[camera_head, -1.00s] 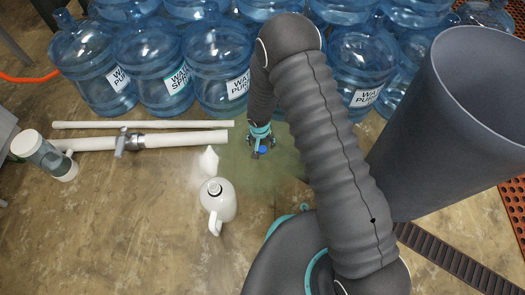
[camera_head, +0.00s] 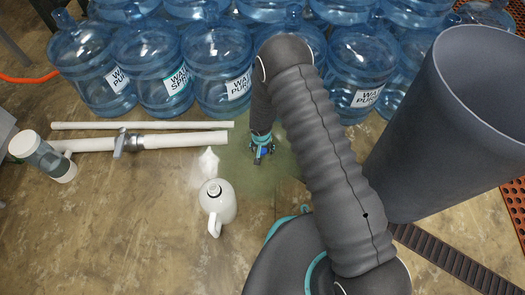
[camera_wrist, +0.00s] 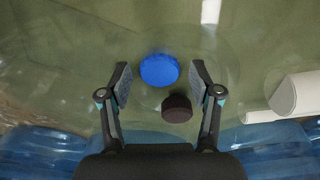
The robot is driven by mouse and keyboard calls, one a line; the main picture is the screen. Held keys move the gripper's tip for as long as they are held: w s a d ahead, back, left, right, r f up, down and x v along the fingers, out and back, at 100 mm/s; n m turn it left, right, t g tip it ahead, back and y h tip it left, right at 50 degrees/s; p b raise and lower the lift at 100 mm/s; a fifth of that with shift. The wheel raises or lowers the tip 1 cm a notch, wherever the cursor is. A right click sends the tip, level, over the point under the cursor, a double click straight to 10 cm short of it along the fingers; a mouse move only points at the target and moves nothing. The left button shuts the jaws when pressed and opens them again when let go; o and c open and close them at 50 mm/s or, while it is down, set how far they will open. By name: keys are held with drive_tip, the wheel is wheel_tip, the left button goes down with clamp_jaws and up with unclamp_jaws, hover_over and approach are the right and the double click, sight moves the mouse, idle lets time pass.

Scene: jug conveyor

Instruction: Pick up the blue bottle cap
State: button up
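The blue bottle cap (camera_wrist: 159,70) is a round, bright blue disc on the greenish floor patch. In the wrist view it lies between the fingertips of my gripper (camera_wrist: 160,80), toward their far end, with gaps visible on both sides. My gripper is open and empty. In the head view my gripper (camera_head: 260,158) points down over the floor patch and largely hides the cap there. How high the fingers are above the floor is hard to tell.
A dark brown cap (camera_wrist: 177,108) lies close to the blue one, also between the fingers. A white jug (camera_head: 218,203) stands left of my gripper. White pipes (camera_head: 185,139) lie further left. Blue water bottles (camera_head: 165,70) line the back; a grey bin (camera_head: 450,130) stands right.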

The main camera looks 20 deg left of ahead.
drive_tip(key=c, duration=0.4)
drive_tip(key=shift+c, duration=0.2)
